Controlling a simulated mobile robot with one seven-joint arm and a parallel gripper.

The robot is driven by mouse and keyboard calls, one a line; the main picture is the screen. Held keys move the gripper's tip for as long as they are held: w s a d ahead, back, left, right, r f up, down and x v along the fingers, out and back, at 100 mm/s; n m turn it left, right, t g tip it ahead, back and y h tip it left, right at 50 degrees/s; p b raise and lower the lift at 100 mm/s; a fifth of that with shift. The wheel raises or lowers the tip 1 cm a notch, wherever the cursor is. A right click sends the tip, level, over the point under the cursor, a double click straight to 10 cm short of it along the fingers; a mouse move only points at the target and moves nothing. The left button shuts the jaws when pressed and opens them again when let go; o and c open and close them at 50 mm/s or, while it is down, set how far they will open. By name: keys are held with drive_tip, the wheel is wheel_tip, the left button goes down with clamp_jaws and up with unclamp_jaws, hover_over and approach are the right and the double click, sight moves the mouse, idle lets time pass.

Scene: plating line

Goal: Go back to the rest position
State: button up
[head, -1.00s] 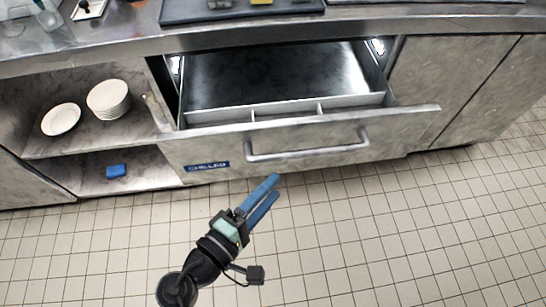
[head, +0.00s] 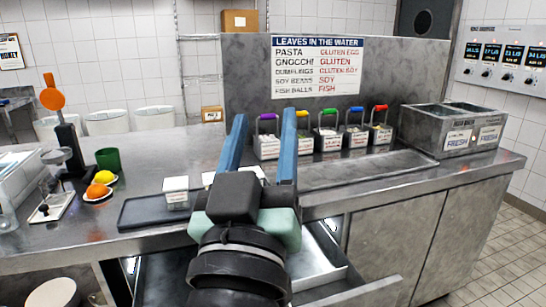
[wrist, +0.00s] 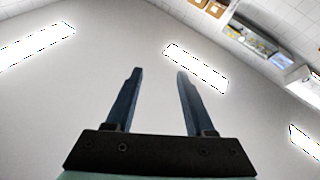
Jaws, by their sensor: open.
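My gripper (head: 262,130) is raised in front of the counter in the head view, its two blue fingers apart and pointing up. Nothing is between the fingers. In the wrist view my gripper (wrist: 158,75) is also open and empty, against the ceiling with its bright lamps. Below it in the head view the drawer (head: 358,292) stands pulled out from under the counter, partly hidden by my arm.
The steel counter (head: 340,198) holds a dark tray (head: 140,213) with a white box (head: 176,190), several baskets with coloured handles (head: 328,130), and steel bins (head: 455,125) at right. An orange (head: 97,191) and a green cup (head: 108,159) stand left.

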drive_tip(key=s+d+r+m+t+y, duration=0.15)
drive_tip(key=s+r+t, duration=0.25)
drive_tip(key=s+r, duration=0.6)
wheel_tip(320, 180, up, 21)
drive_tip(key=w+p, duration=0.1)
drive_tip(key=p, duration=1.7)
drive_tip(key=shift+w+a+t+y, duration=0.15)
drive_tip(key=shift+a+t+y, duration=0.15)
drive_tip(key=shift+y, duration=0.15)
